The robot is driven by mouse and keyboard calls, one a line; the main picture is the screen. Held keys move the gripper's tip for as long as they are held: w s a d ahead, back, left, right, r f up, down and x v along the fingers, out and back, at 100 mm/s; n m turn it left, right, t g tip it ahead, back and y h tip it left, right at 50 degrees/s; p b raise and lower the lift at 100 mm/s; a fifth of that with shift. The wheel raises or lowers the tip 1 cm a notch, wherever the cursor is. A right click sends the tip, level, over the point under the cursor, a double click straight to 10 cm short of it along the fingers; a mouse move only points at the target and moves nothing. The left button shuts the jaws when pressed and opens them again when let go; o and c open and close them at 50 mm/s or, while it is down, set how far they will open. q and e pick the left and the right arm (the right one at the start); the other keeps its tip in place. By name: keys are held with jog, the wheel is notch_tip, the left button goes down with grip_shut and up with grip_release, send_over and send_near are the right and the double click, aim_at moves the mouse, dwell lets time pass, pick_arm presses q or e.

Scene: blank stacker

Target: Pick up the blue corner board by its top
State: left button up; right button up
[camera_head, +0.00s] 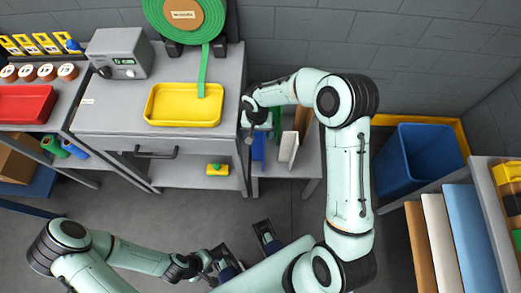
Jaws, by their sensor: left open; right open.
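A blue board (258,151), which looks like the blue corner board, stands upright on the low shelf right of the workbench. Its upper part is partly hidden by my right gripper and the bench edge. My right gripper (248,132) is open and empty, pointing down above the blue board's upper end; I cannot tell whether it touches. My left gripper (207,264) is open and empty, low at the front, well away from the board.
A white board (289,147) and a brown board (302,119) stand close beside the blue one. The workbench (110,118) with a yellow tray (185,104) lies to the left. A blue bin (418,160) stands to the right. The floor in front is clear.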

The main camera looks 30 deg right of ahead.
notch_tip(320, 180, down, 6)
jog(key=shift+r, duration=0.25)
jog(key=c, duration=1.1)
jog(key=shift+r, duration=0.1)
